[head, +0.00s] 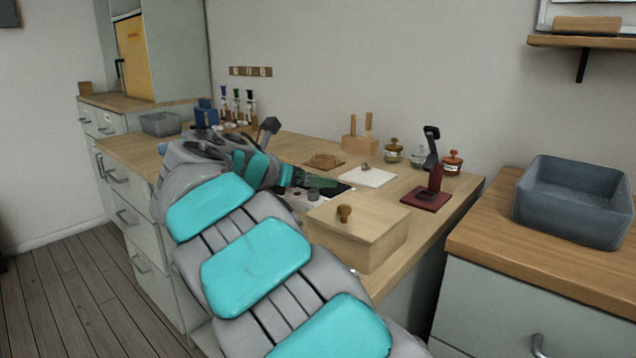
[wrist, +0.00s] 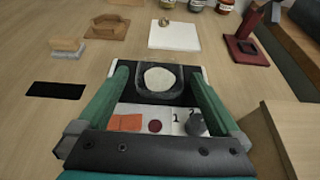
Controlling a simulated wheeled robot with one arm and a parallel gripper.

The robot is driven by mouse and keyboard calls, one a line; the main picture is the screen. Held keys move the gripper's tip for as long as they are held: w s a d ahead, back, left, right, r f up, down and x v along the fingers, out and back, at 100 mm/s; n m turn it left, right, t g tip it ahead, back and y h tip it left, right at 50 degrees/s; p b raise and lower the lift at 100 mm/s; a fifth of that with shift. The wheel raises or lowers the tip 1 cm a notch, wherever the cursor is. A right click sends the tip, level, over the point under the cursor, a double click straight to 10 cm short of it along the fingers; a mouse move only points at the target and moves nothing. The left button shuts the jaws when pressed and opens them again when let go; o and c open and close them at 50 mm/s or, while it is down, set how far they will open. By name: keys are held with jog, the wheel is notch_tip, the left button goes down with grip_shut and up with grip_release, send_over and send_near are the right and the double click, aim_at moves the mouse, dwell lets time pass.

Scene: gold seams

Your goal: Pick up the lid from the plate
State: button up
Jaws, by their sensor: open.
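In the head view a small brownish piece, which looks like the lid (head: 364,167), lies on a flat white square plate (head: 376,179) in the middle of the bench. In the wrist view the lid (wrist: 165,21) is at the far edge of the plate (wrist: 174,38), straight ahead of my gripper (wrist: 153,74). My gripper is open, with its two green fingers spread apart. It is short of the plate and does not touch the lid. In the head view my gripper (head: 322,183) is partly hidden by my own arm.
A wooden box (head: 360,235) with a knob stands close on the right. A dark tray holding a clear cup with pale contents (wrist: 159,79) is between my fingers in the wrist view.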

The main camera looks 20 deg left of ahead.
jog(key=c, duration=1.3)
jog(key=shift+c, duration=0.4)
jog(key=shift+r, duration=0.1)
